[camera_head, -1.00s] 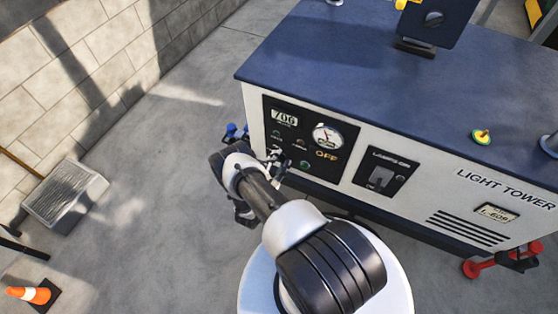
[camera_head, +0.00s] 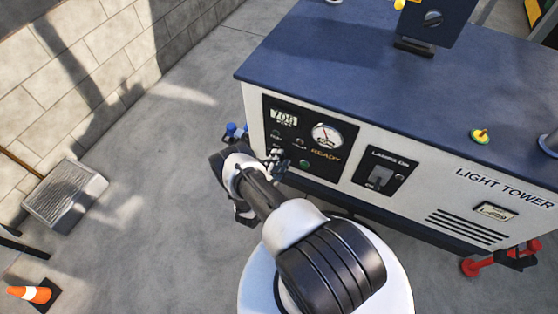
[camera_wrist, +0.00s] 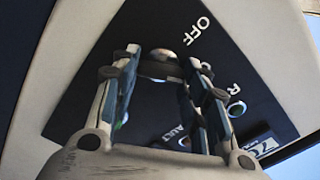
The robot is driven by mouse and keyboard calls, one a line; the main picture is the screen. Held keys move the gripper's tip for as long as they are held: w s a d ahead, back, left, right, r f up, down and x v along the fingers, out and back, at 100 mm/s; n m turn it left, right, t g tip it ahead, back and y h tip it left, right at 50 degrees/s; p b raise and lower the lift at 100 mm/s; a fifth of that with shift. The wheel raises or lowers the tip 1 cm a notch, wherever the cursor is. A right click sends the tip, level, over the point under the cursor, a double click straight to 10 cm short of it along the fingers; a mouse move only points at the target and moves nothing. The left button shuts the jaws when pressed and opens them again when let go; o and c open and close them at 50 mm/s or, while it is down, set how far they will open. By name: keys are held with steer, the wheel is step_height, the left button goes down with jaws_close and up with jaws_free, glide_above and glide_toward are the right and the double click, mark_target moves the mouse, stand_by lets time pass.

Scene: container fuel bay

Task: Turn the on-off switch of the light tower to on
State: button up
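The light tower (camera_head: 300,94) is a white cabinet with a dark blue top. Its black control panel (camera_head: 334,167) has a display, a gauge, small lamps and the word READY in orange. My gripper (camera_head: 276,157) is at the panel's left side in the head view, partly hidden by my wrist. In the wrist view my gripper (camera_wrist: 165,60) has a finger on each side of a dark knob, seemingly the on-off switch (camera_wrist: 160,70), which fills the space between the fingertips. The printed word OFF stands beside it. My gripper hides most of the switch.
A second black panel (camera_head: 398,180) marked LAMPS ON, with a grey switch, is right of the control panel. A red outrigger foot (camera_head: 475,266) is at lower right.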

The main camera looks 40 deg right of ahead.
steer(key=o, duration=0.5)
steer(key=v, duration=1.2)
stand_by(0.3)
